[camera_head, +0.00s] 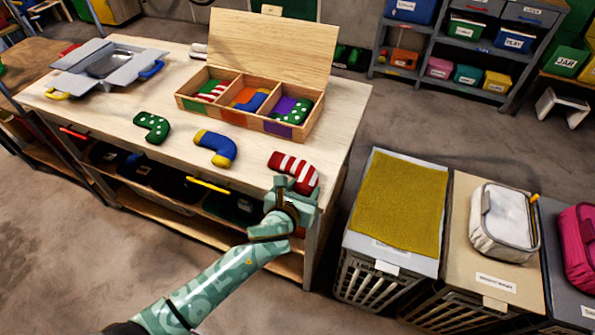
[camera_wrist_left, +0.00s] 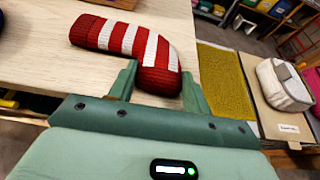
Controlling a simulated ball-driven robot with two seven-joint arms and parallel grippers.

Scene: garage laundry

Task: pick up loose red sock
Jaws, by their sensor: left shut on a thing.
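The loose red sock (camera_head: 296,167), red with white stripes, is at the front right corner of the wooden table. It also shows in the left wrist view (camera_wrist_left: 128,40). My left gripper (camera_head: 294,186) has its two fingers on either side of the sock's near end. In the left wrist view the fingers (camera_wrist_left: 158,88) are shut on that end. The sock is at about table height; I cannot tell whether it is lifted. My right gripper is in neither view.
A green dotted sock (camera_head: 152,127) and a blue-yellow sock (camera_head: 215,148) lie on the table (camera_head: 180,60). An open wooden box (camera_head: 222,113) with three filled compartments stands behind. Hampers, one with a mustard cloth (camera_head: 400,200), stand at right, beyond a strip of floor.

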